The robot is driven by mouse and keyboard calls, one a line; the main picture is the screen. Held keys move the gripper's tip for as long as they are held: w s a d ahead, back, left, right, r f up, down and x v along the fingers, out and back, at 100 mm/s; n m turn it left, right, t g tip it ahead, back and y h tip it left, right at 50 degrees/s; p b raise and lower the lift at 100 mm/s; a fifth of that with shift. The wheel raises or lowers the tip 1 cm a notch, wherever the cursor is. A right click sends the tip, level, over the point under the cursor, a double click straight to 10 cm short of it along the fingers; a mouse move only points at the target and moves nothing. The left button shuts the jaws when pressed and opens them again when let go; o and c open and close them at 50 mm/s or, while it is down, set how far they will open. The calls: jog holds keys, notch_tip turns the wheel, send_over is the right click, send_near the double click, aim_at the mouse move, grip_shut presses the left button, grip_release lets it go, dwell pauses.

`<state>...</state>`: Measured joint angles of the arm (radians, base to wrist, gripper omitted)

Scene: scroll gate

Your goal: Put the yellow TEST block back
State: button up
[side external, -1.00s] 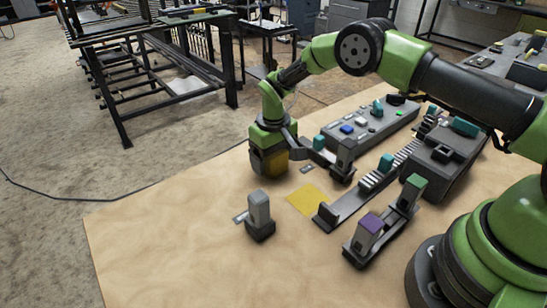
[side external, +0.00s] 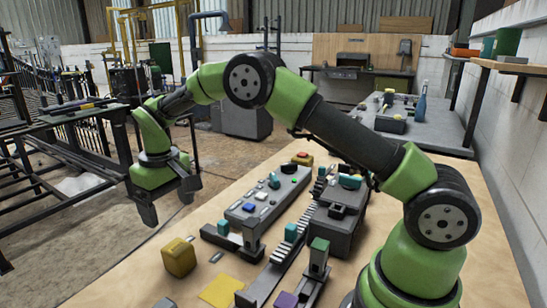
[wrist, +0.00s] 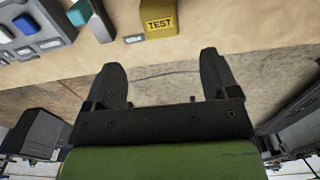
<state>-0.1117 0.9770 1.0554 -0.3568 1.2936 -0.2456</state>
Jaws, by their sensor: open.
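The yellow TEST block (side external: 178,257) stands upright on the tan table, near its left edge. It also shows at the top of the wrist view (wrist: 158,18), with its TEST lettering facing the camera. A flat yellow square (side external: 222,290) lies bare on the table to its right and nearer the camera. A small grey label plate (side external: 216,257) lies beside the block. My gripper (side external: 168,200) is open and empty, raised in the air beyond the block and apart from it. Its two fingers (wrist: 162,65) show spread in the wrist view with nothing between them.
A grey panel (side external: 246,208) with blue and teal blocks lies behind the yellow square. A dark toothed rail (side external: 275,270) with a teal block and a dark grey housing (side external: 335,230) stand to the right. A purple-topped block (side external: 286,300) is at the front.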

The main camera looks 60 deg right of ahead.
jog(key=s+d+r+m+t+y, duration=0.1)
jog(key=s+r, duration=0.4)
jog(key=r, duration=0.3)
jog(key=s+r+m+t, duration=0.1)
jog(key=s+r+t, duration=0.1)
jog(key=s+r, duration=0.35)
jog(key=s+r+m+t, duration=0.1)
jog(key=s+t, duration=0.1)
jog(key=s, duration=0.6)
jog(key=s+d+r+m+t+y, duration=0.1)
jog(key=s+r+t, duration=0.1)
jog(key=s, duration=0.7)
jog(key=shift+r, duration=0.3)
